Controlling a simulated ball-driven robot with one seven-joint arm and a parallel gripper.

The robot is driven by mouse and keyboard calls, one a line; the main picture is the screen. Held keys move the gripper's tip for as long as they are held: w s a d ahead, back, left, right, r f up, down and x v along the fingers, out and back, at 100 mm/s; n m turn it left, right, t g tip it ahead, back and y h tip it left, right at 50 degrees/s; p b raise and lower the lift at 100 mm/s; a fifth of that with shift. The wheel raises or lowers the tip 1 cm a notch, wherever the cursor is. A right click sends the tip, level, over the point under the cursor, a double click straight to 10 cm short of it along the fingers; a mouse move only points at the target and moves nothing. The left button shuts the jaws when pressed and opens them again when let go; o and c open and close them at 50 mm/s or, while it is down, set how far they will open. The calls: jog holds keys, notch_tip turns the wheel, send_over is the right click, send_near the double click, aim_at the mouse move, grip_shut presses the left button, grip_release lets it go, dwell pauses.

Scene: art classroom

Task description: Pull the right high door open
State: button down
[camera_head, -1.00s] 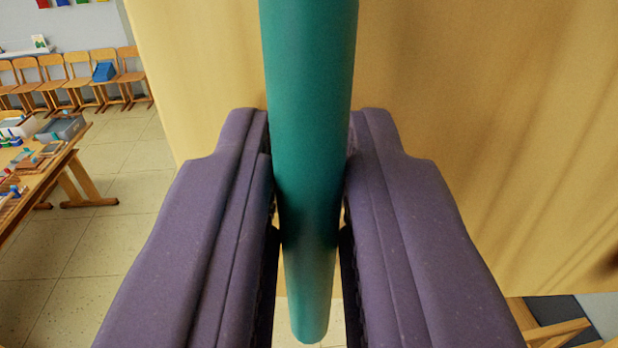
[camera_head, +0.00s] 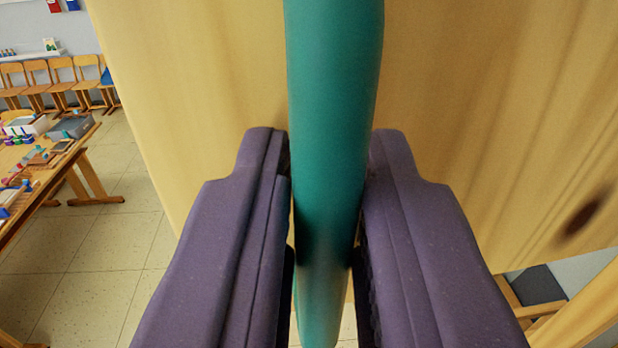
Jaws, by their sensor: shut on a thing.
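The right high door (camera_head: 200,80) is a pale yellow wood panel that fills the middle and right of the view. A green bar handle (camera_head: 331,110) runs upright in front of it. My gripper (camera_head: 325,235), with two purple fingers, is shut on the handle from both sides. The lower part of the handle is shaded between the fingers. At the lower right, beyond the door's bottom edge, part of a wooden structure shows; I cannot tell whether it is the cabinet's inside.
A wooden table (camera_head: 62,170) with boxes and small colored items stands at the left. A row of wooden chairs (camera_head: 38,85) lines the back wall. Tiled floor (camera_head: 105,240) between the table and door is clear.

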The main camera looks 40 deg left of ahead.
jog(key=c, duration=1.2)
grip_release()
jog(key=shift+s+d+r, duration=0.15)
jog(key=shift+d, duration=0.4)
jog(key=p+v, duration=0.1)
jog(key=v, duration=0.7)
jog(key=shift+s, duration=0.1)
jog(key=shift+f, duration=0.2)
